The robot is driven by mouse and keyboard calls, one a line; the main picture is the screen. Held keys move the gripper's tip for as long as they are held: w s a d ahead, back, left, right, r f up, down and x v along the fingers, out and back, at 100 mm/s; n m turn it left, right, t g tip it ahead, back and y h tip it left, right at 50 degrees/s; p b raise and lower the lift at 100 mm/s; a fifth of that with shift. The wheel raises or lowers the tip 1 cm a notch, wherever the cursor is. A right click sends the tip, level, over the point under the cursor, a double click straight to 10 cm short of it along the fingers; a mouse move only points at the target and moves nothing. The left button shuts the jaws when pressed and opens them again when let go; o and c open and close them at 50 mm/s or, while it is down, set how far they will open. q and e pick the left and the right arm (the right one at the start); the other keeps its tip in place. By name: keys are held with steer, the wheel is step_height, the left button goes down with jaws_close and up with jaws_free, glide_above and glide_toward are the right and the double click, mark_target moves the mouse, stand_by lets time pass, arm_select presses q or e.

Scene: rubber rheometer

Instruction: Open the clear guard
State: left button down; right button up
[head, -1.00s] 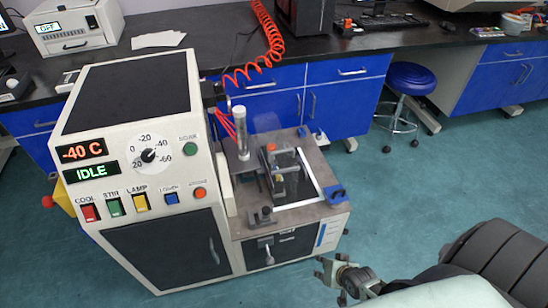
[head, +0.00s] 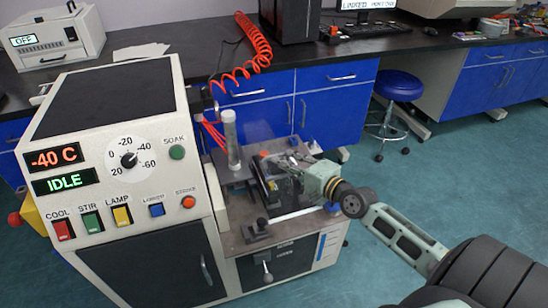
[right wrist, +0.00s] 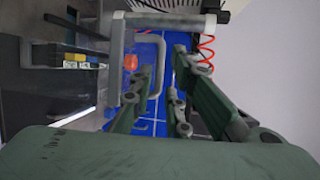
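The clear guard (head: 268,150) is see-through and hard to make out. It stands over the work area on the deck of the white machine (head: 120,150), right of an upright clear cylinder (head: 231,140). My right gripper (head: 272,178) is at this area, reaching in from the right and covering part of it. In the right wrist view its fingers (right wrist: 160,100) are apart. A grey U-shaped handle (right wrist: 150,42) shows beyond them; I cannot tell whether they touch it. My left gripper is not in view.
The machine's panel shows -40 C and IDLE. A red coiled hose (head: 262,55) hangs behind the deck. Blue cabinets (head: 335,95) stand behind under a dark bench, with a blue stool (head: 402,80) at the right. The floor at the right is free.

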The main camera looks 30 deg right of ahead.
steer(key=x, duration=0.3)
steer(key=shift+w+f, duration=0.1)
steer(key=shift+w, duration=0.3)
steer(key=shift+b+x, duration=0.3)
steer(key=shift+x, duration=0.55)
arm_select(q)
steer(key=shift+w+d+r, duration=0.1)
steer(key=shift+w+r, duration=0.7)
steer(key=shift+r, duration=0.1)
arm_select(e)
steer(key=shift+c, duration=0.3)
jaws_close()
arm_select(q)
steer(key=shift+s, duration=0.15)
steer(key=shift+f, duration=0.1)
arm_select(e)
steer(key=shift+f, duration=0.1)
